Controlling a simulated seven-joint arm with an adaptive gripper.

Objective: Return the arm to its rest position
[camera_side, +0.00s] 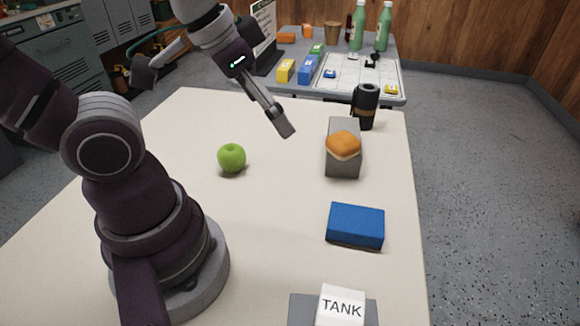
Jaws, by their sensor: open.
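My gripper (215,100) is raised above the far part of the pale table (270,230), with its two fingers spread wide apart. One finger points to the left and the other down to the right. Nothing shows between the fingers. My arm rises from its base at the left front of the table. A green apple (231,158) lies on the table below the gripper, apart from it.
A grey block (343,169) with an orange-topped item (343,144) on it, a black cup (366,106), a blue box (355,226) and a TANK sign (342,306) line the right side. Behind, a second table (398,100) holds bottles and boxes. The table's middle is clear.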

